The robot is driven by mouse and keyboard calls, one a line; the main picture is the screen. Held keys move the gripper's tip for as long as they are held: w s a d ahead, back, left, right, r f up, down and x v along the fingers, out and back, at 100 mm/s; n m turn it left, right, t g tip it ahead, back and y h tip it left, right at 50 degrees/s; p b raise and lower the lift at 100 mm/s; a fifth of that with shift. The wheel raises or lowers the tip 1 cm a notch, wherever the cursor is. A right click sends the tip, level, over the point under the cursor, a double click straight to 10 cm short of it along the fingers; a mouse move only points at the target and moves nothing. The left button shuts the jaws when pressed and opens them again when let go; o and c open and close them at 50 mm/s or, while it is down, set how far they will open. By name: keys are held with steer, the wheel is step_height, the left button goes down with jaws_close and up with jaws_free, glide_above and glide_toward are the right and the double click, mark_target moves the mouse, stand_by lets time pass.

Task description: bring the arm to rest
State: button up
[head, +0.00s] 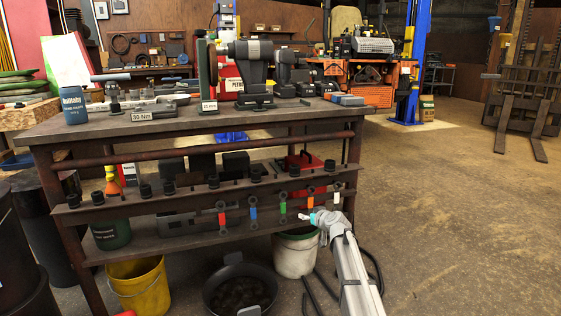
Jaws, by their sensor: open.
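My arm (357,275) reaches up from the bottom right of the head view, in front of the right end of the workbench (170,132). Its far end, with a teal band and a small pale tip, is my gripper (305,217). The gripper is open and small in the picture, so its fingers are hard to make out. Nothing shows held in it. It appears in front of the lower rack rail, near the hanging wrenches with coloured bands; whether it touches them I cannot tell.
A white bucket (295,254) stands below the gripper, with a black pan (240,290) and a yellow bucket (138,285) to its left. Dark hoses (313,292) lie by my arm. A blue lift post (416,65) stands behind. The floor (470,220) at right is clear.

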steer(key=s+d+m+g+h+p, duration=0.1)
steer(key=s+g+h+p, duration=0.2)
steer(key=s, duration=1)
steer(key=s+d+f+m+g+h+p, duration=0.15)
steer(key=s+g+p, duration=0.3)
steer(key=s, duration=0.95)
steer(key=s+d+m+g+h+p, duration=0.1)
steer(key=s+m+g+p, duration=0.3)
steer(key=s, duration=0.9)
step_height(320, 180, up, 38)
steer(key=n+g+p, duration=0.1)
steer(key=n+p, duration=0.1)
steer(key=p, duration=3.4)
steer(key=shift+s+d+p, duration=0.25)
steer(key=shift+s+p, duration=0.05)
steer(key=shift+s, duration=0.1)
steer(key=shift+h, duration=0.25)
steer(key=shift+c, duration=1.1)
steer(key=shift+s, duration=0.15)
